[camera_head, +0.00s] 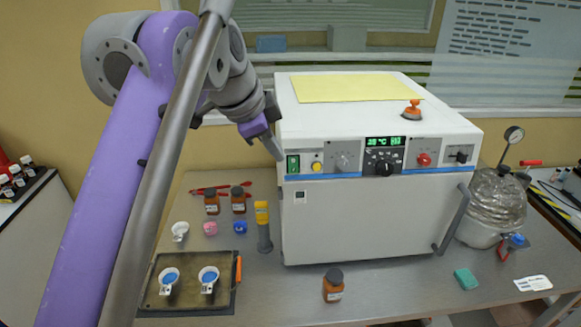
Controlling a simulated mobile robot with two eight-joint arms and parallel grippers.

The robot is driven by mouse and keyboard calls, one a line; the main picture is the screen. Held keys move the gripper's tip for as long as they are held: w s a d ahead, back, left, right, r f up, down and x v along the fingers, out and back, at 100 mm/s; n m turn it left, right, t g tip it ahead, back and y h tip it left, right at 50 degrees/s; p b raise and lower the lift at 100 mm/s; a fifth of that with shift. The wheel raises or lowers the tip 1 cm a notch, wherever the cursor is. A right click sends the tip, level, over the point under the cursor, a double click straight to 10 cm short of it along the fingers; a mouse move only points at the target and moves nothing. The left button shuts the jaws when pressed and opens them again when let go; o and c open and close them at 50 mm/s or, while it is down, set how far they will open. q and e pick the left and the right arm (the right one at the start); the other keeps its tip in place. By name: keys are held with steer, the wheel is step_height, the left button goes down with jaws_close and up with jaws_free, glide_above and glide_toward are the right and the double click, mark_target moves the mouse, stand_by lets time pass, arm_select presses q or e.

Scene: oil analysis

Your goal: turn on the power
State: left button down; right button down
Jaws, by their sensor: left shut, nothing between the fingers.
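The white oven-like instrument (370,215) stands on the grey bench. Beside the switch are a yellow button (317,166), several knobs and a display (385,141) lit with green characters. My left arm comes in from the left, and my left gripper (273,148) is shut and empty. Its tips are just up and left of the green switch, close to the panel's left edge. I cannot tell whether they touch it. My right gripper is out of view.
Brown bottles (238,199) and small coloured items stand left of the instrument. A dark tray (222,303) holds two white cups. Another brown bottle (333,285) stands in front. A glass vessel with a gauge (492,200) is at the right. The front middle bench is mostly clear.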

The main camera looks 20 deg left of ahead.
arm_select(q)
steer(key=shift+r, duration=0.25)
steer(key=b, duration=0.1)
glide_toward(292, 171)
steer(key=s+d+f, duration=0.1)
steer(key=d+f, duration=0.2)
steer(key=f, duration=0.1)
steer(key=w, duration=0.1)
steer(key=w+f, duration=0.1)
steer(key=w+a, duration=0.1)
steer(key=shift+w+f, duration=0.25)
steer(key=shift+f, duration=0.05)
